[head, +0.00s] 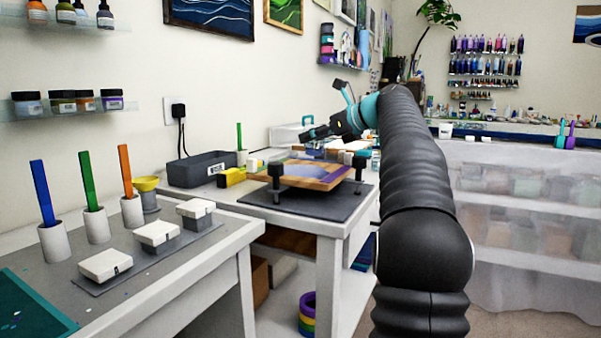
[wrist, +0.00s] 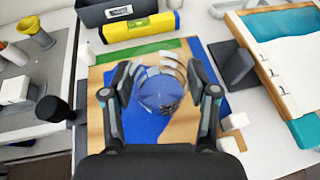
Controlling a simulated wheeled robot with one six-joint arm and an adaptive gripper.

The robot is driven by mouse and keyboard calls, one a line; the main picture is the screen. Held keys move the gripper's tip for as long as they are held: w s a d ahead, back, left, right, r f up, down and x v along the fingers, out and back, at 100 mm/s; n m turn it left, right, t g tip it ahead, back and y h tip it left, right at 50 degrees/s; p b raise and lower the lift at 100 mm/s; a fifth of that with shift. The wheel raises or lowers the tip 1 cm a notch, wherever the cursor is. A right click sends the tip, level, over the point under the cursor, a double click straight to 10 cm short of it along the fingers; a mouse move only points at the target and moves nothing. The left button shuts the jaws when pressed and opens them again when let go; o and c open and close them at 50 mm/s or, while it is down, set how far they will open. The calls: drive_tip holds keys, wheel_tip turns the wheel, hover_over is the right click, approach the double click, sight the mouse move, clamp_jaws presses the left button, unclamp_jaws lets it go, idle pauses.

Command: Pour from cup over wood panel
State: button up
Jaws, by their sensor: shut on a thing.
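The wood panel (head: 325,183) lies on black supports over a dark mat in the head view. In the wrist view the wood panel (wrist: 183,130) carries a broad blue area and a green band at its far edge. My gripper (wrist: 160,93) is shut on a clear cup (wrist: 160,92), one finger on each side, above the panel. The cup looks see-through, with pale bands on its far side; I cannot tell how much liquid is in it. My gripper (head: 318,132) also shows in the head view over the panel's far side, where the cup is not clearly visible.
A yellow level (wrist: 140,27) and a dark bin (wrist: 115,10) stand beyond the panel. A second panel with teal and white (wrist: 285,60) lies at right. White blocks (wrist: 236,121) sit beside the panel. A side table holds cups with colored sticks (head: 97,225).

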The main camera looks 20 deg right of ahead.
drive_tip(key=shift+r, duration=0.1)
drive_tip(key=shift+r, duration=2.45)
